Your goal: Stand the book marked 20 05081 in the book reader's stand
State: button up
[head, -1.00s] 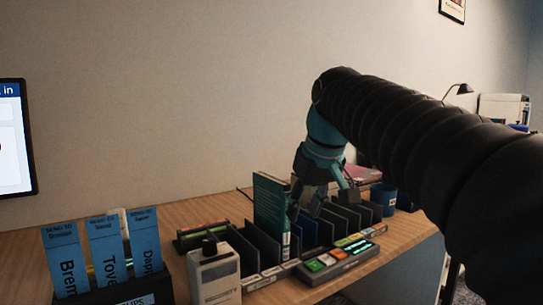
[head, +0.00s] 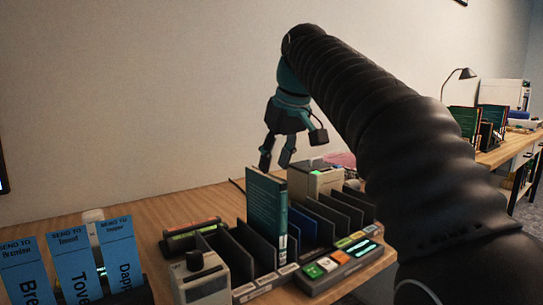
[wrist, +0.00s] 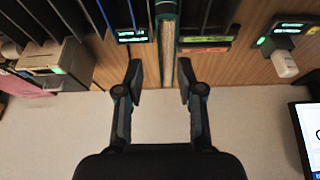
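A dark green book (head: 267,212) stands upright in a black slotted rack (head: 256,247) on the wooden desk. Its marking is too small to read. A lower blue book (head: 301,226) stands in a slot to its right. My gripper (head: 276,160) is open and empty, pointing down, above and behind the green book in the head view. In the wrist view, my open fingers (wrist: 161,78) are spread, and the green book (wrist: 167,45) shows edge-on between and beyond them, apart from both. I cannot tell which device is the book reader's stand.
A button panel (head: 340,265) stands in front of the rack. A beige box (head: 318,178) is behind it. A grey knobbed device (head: 202,282) and blue cards (head: 78,266) stand left. A far desk at right holds more books (head: 465,121). The wall is close behind.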

aim_at(267, 176)
jog(key=x, duration=0.3)
jog(key=b+x, duration=0.1)
jog(key=x, duration=0.1)
jog(key=shift+s+a, duration=0.2)
jog(key=shift+a, duration=0.15)
jog(key=shift+b+x, duration=0.35)
jog(key=shift+x, duration=0.5)
grip_shut()
jog(key=shift+r, duration=0.1)
jog(key=shift+r, duration=0.1)
